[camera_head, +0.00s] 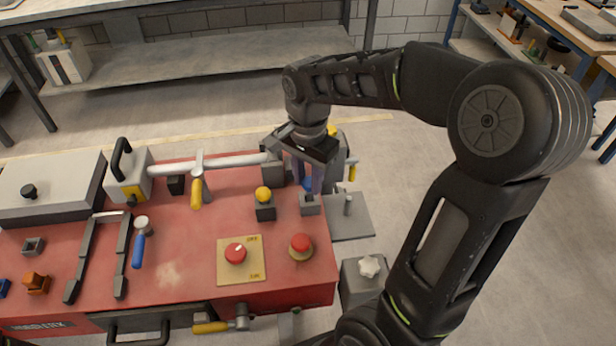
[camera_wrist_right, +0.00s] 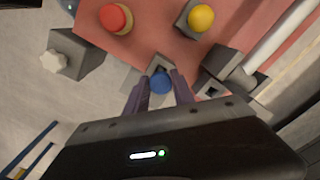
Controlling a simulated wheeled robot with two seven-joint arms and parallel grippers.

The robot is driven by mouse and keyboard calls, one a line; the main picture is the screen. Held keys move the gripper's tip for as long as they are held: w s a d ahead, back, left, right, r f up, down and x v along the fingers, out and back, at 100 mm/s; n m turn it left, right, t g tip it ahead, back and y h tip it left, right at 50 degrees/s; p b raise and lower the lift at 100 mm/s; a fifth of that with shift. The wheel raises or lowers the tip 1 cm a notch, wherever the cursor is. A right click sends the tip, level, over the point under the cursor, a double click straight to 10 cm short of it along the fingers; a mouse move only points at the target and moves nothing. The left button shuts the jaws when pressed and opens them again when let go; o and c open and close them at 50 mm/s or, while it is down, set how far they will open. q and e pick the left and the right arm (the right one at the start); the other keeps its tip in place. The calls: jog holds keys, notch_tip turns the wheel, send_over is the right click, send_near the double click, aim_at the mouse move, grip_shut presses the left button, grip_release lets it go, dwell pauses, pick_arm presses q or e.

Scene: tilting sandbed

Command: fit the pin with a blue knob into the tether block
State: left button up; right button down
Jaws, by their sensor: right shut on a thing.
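My right gripper (camera_head: 308,188) is shut on the blue knob (camera_head: 308,183) of the pin, near the right edge of the red bench top. In the right wrist view the blue knob (camera_wrist_right: 160,83) sits between the two fingertips (camera_wrist_right: 160,92). A small grey block (camera_head: 310,204), which looks like the tether block, is directly below the knob; part of it also shows around the knob in the right wrist view (camera_wrist_right: 152,63). The pin's shaft is hidden, so I cannot tell how far it is in the block. My left gripper is not in view.
A block with a yellow knob (camera_head: 264,206) stands just left. A grey plate with an upright peg (camera_head: 348,206) is to the right. A pale horizontal bar (camera_head: 225,164) and a dark block lie behind and left.

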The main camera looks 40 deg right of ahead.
jog(key=shift+f+b, duration=0.85)
jog(key=shift+f, duration=0.2)
jog(key=c, duration=1)
grip_release()
jog(key=shift+o, duration=0.5)
jog(key=o, duration=0.4)
jog(key=shift+r, duration=0.15)
notch_tip(320, 180, up, 8)
jog(key=p, duration=0.6)
